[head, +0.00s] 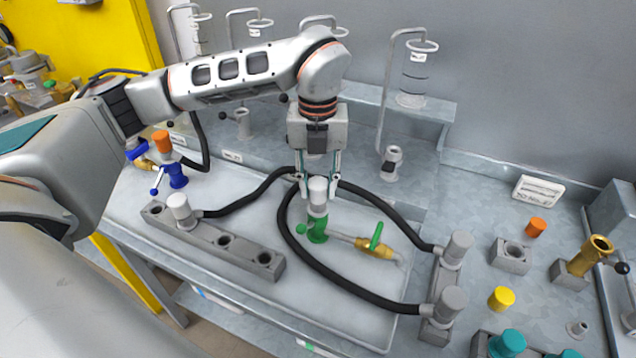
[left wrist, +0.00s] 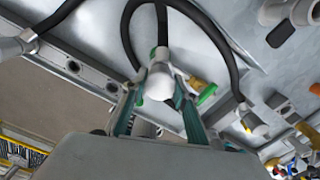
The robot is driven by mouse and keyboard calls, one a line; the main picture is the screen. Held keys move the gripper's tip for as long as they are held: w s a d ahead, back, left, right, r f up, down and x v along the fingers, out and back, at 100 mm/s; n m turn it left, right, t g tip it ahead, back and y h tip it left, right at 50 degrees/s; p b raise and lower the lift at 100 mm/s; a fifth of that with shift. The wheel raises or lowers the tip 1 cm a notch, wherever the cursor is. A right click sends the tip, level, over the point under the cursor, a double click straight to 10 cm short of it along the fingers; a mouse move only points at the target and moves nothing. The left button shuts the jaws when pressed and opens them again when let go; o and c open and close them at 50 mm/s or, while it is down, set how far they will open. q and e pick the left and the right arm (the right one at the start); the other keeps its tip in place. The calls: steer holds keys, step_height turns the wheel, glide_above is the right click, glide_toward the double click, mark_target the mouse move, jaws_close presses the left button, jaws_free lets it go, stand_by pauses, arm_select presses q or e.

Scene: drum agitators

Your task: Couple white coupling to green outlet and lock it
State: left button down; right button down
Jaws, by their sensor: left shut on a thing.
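My left gripper (head: 318,188) points straight down over the green outlet (head: 317,230) and is shut on a white coupling (head: 318,203). The coupling is upright and appears to sit on top of the green outlet; whether it is fully seated is hidden by the fingers. In the left wrist view the white coupling (left wrist: 160,82) stands between the two fingers (left wrist: 158,95). A small green knob (head: 301,230) sticks out to the left of the outlet; I cannot tell whether it is locked. My right gripper is not in view.
Black hoses (head: 330,268) loop around the outlet. A brass valve with a green handle (head: 377,238) is right of it. A blue outlet (head: 175,176) is at left.

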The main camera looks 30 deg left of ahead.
arm_select(q)
steer(key=shift+f, duration=0.15)
steer(key=c, duration=1.5)
jaws_free()
steer(key=shift+c, duration=0.3)
step_height(320, 180, up, 5)
steer(key=p, duration=0.3)
steer(key=shift+r, duration=2.55)
